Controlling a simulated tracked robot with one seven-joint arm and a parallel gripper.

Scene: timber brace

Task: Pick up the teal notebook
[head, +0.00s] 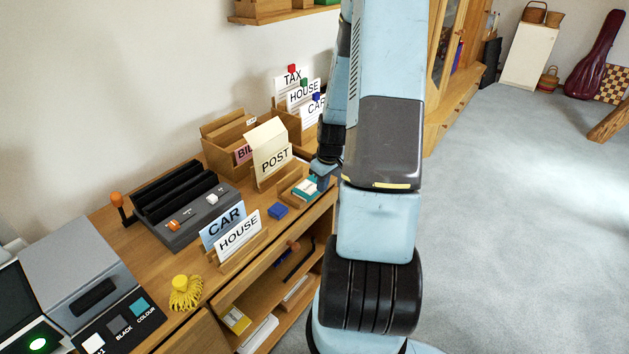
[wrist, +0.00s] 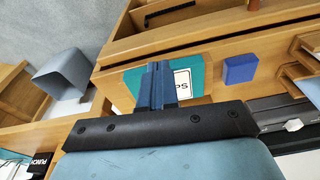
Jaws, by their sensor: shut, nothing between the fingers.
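A flat teal item with a white label, which looks like the notebook (head: 305,188), lies in a small wooden tray (head: 290,194) on the desk. In the wrist view the teal item (wrist: 134,82) shows on both sides of my fingers, and its label ends in "PS". I cannot confirm that it is a notebook. My gripper (wrist: 158,88) is shut and empty, its fingers in front of the teal item in the wrist view. In the head view my gripper (head: 321,173) is beside the tray, partly hidden by my arm. I cannot tell whether the fingers touch the item.
A blue block (head: 278,211) lies near the tray. A POST card holder (head: 270,158) and wooden boxes (head: 222,140) stand behind. CAR and HOUSE cards (head: 238,235) stand in front. A grey bin (wrist: 68,75) shows in the wrist view. Open carpet (head: 500,220) lies right.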

